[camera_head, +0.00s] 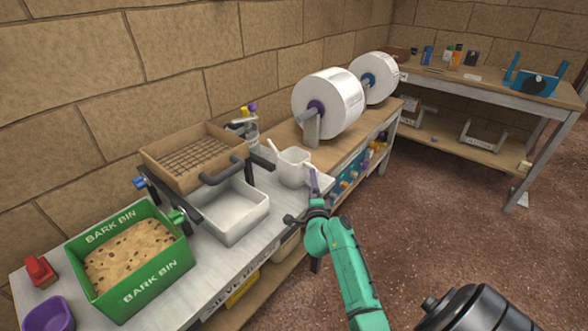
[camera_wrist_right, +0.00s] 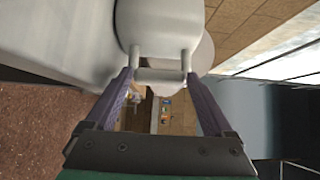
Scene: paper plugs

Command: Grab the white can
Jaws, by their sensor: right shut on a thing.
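The white can (camera_head: 293,168) stands upright at the right end of the metal worktop, with its spout toward the wall side. My right gripper (camera_head: 314,182), on the green arm, is at the can's near right side. In the right wrist view the can's pale body (camera_wrist_right: 165,25) fills the top, and its looped handle lies between the purple fingers of my right gripper (camera_wrist_right: 160,78). The gripper is shut on that handle. The far side of the can is hidden in the wrist view. My left gripper is not in view.
A white tray (camera_head: 238,216) sits just left of the can, below a wooden sieve (camera_head: 193,158). A green bark bin (camera_head: 150,285) stands at the left. Large white rolls (camera_head: 335,103) stand behind the can. The floor (camera_head: 440,205) to the right is mostly clear.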

